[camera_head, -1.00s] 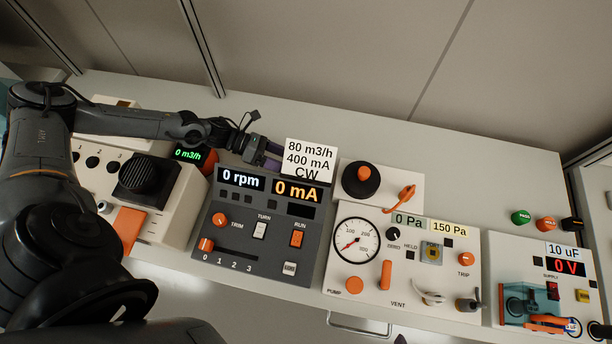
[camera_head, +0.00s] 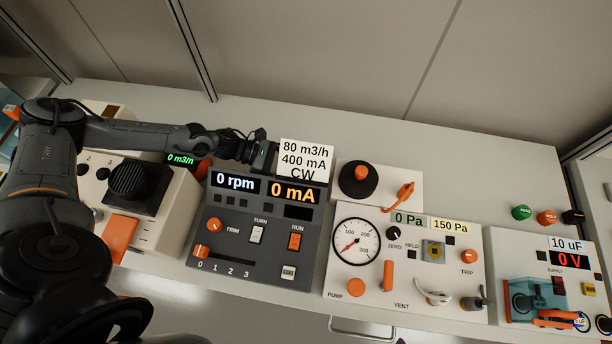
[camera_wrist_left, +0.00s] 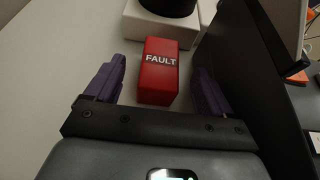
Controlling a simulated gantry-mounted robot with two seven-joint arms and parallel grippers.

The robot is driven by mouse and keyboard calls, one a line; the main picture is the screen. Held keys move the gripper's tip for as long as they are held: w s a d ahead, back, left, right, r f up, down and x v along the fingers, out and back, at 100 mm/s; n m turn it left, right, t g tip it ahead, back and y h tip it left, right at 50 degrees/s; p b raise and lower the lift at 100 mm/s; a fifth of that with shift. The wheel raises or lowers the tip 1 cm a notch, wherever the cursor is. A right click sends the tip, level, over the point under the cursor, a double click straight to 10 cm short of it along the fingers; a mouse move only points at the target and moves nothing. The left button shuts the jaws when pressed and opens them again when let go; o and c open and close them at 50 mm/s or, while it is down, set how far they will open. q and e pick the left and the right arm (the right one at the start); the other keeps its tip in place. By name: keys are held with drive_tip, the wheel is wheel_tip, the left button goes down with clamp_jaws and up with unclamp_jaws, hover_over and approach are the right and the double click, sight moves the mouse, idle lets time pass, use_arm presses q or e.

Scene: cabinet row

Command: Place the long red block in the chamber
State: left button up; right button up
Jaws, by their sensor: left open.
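A long red block marked FAULT (camera_wrist_left: 159,72) lies on the pale bench top in the left wrist view. It sits between the two purple fingers of my left gripper (camera_wrist_left: 158,82), which are open, with a gap on each side of the block. In the head view the block is hidden, and the left gripper (camera_head: 263,155) is behind the dark console, its fingers out of sight behind the white sign. Just beyond the block stands a white box with a black round part (camera_wrist_left: 168,6). I cannot tell for sure which part is the chamber. My right gripper is not in view.
The dark console (camera_head: 262,235) and white sign (camera_head: 305,158) stand close beside my left gripper. A white unit with a black, orange-topped knob (camera_head: 358,180) is to the right. A gauge panel (camera_head: 405,270) is in front. The bench behind (camera_head: 450,160) is clear.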

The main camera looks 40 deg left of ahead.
use_arm(q)
drive_tip(key=shift+b+x, duration=0.3)
drive_tip(key=shift+x, duration=2.3)
drive_tip(key=shift+s+f, duration=0.1)
drive_tip(key=c, duration=1.3)
